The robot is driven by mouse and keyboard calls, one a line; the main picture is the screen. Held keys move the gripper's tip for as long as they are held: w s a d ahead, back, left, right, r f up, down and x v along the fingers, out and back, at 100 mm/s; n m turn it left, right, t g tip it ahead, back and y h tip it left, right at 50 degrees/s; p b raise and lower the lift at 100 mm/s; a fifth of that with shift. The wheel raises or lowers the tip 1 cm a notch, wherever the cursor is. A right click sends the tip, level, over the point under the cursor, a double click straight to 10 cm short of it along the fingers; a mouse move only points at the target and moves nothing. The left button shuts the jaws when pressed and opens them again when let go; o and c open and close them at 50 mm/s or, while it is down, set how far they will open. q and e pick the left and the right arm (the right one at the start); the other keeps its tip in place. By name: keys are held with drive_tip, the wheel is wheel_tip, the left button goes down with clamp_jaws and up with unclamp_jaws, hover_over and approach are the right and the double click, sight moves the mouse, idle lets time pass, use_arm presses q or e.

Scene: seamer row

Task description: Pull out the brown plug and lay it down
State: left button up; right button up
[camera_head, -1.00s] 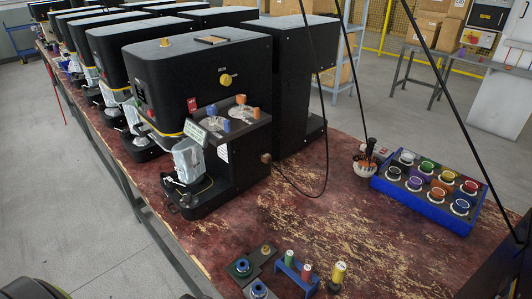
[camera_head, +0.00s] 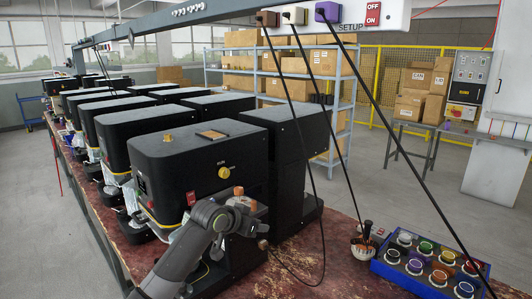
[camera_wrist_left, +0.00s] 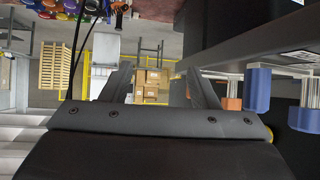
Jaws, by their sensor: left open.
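The brown plug (camera_head: 267,19) sits in the strip labelled SETUP (camera_head: 350,14) at the top of the head view, leftmost of three plugs. A black cable hangs from it. A white plug (camera_head: 294,15) and a purple plug (camera_head: 327,12) sit to its right. My left arm comes in from the bottom, in front of the nearest black machine, well below and apart from the plugs. In the left wrist view my left gripper (camera_wrist_left: 158,78) is open, with nothing between its fingers. The plugs do not show there. My right gripper is not in view.
A row of black machines (camera_head: 200,160) runs along the red-brown table. A blue tray (camera_head: 385,266) with several coloured pots stands at right, beside a small holder (camera_head: 364,243). Black cables cross the space above the table. Shelves with boxes (camera_head: 240,66) stand behind.

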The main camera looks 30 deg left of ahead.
use_arm(q)
drive_tip(key=w+r+m+t+h+p, duration=0.1)
drive_tip(key=w+r+t+h, duration=0.2)
drive_tip(key=r, duration=2.7)
drive_tip(key=s+r+t, duration=0.1)
drive_tip(key=s+r, duration=0.2)
drive_tip(key=r, duration=0.8)
drive_tip(key=s+a+r+m+t+h+p, duration=0.1)
drive_tip(key=s+r, duration=0.3)
drive_tip(key=r, duration=0.8)
drive_tip(key=shift+t, duration=0.6)
drive_tip(key=shift+a, duration=0.1)
drive_tip(key=shift+w+r+p, duration=0.1)
drive_tip(key=shift+w+p, duration=0.05)
drive_tip(key=shift+p, duration=0.15)
